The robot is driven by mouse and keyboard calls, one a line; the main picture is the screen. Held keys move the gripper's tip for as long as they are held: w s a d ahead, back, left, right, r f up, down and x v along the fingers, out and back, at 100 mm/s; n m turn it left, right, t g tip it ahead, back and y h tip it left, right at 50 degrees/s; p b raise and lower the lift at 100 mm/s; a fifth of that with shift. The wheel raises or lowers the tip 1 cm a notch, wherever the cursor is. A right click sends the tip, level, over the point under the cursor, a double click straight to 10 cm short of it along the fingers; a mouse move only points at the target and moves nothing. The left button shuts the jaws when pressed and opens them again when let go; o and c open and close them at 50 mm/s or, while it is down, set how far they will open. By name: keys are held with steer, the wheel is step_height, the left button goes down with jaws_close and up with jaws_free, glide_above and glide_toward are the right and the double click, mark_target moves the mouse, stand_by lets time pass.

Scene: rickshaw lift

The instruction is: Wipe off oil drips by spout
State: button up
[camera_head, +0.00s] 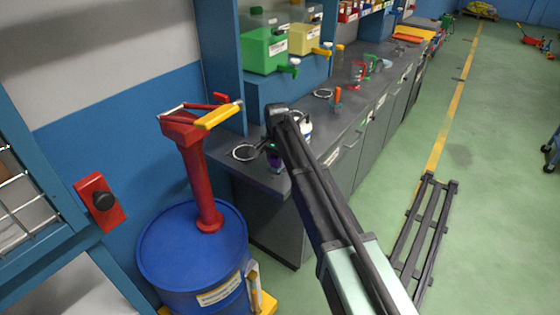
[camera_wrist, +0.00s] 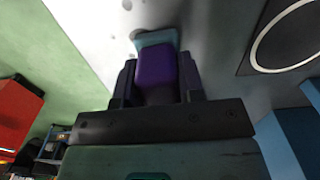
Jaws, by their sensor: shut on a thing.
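My gripper (camera_head: 274,153) is over the near end of the grey workbench (camera_head: 262,178). It is shut on a purple block (camera_wrist: 156,68) with a teal edge at its far end, perhaps a sponge or wiper. The block is close to the bench top; I cannot tell whether it touches. A few small dark spots (camera_wrist: 127,5) show on the pale grey surface beyond the block in the wrist view. A green container with a spout (camera_head: 293,68) and a yellow container with a spout (camera_head: 326,49) stand on the raised shelf behind. My arm hides part of the bench.
A metal ring (camera_head: 245,153) lies on the bench left of my gripper, and another ring (camera_head: 323,93) lies farther back. A white bottle (camera_head: 306,128) stands just right of my gripper. A blue drum (camera_head: 192,262) with a red pump (camera_head: 200,180) stands at the left.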

steer(key=shift+w+d+f, duration=0.1)
steer(key=shift+w+d, duration=0.45)
steer(key=shift+w, duration=0.2)
steer(key=shift+s+d, duration=0.55)
steer(key=shift+d, duration=0.35)
steer(key=shift+s+d, duration=0.55)
steer(key=shift+d, duration=0.3)
step_height(320, 180, up, 9)
steer(key=p, duration=0.9)
